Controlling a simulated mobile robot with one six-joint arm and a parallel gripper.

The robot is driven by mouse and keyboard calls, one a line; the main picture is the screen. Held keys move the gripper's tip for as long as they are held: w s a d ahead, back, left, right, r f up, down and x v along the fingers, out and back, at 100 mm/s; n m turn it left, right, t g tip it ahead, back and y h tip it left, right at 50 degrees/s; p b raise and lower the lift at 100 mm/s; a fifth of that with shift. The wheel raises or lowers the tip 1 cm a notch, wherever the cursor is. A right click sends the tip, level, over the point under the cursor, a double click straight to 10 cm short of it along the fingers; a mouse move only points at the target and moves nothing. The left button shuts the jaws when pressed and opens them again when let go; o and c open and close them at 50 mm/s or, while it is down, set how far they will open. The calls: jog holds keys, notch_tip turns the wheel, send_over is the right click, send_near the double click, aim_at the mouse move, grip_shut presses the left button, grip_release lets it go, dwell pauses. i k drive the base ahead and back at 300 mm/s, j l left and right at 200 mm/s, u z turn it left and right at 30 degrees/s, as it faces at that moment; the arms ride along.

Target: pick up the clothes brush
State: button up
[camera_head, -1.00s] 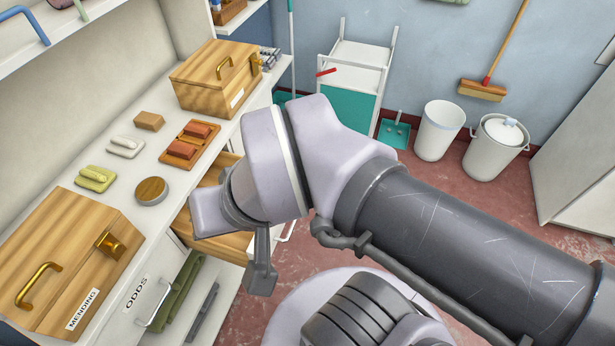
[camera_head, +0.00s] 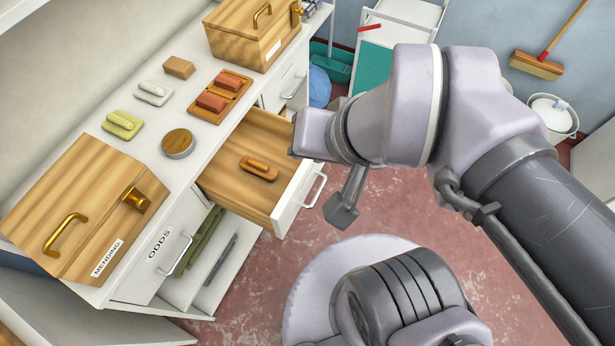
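An oblong brown wooden piece with a raised darker middle, which looks like the clothes brush (camera_head: 259,168), lies in the open wooden drawer (camera_head: 227,187). It lies alone on the drawer floor, and whether it has bristles underneath cannot be seen. My gripper (camera_head: 342,207) hangs from the wrist to the right of the drawer, beyond its white front, apart from the brush. Only a grey finger-like part shows, so its opening cannot be judged. I see nothing held in it.
On the white counter (camera_head: 108,157) are a MENDING box (camera_head: 85,215), a round wooden-topped tin (camera_head: 177,143), and a tray with two reddish blocks (camera_head: 218,97). Another wooden box (camera_head: 245,38) stands farther back. The drawer front (camera_head: 297,197) with its handle stands out over red floor.

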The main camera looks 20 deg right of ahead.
aim_at(268, 172)
jog(key=u, duration=2.9)
jog(key=l+z, duration=0.1)
jog(key=z, duration=2.3)
jog(key=i+l+u, duration=0.15)
jog(key=l+u, duration=0.2)
jog(key=i+l+u, duration=0.1)
jog(key=l+u, duration=0.2)
jog(key=i+l+u, duration=0.1)
jog(key=l+u, duration=0.25)
jog(key=l, duration=0.2)
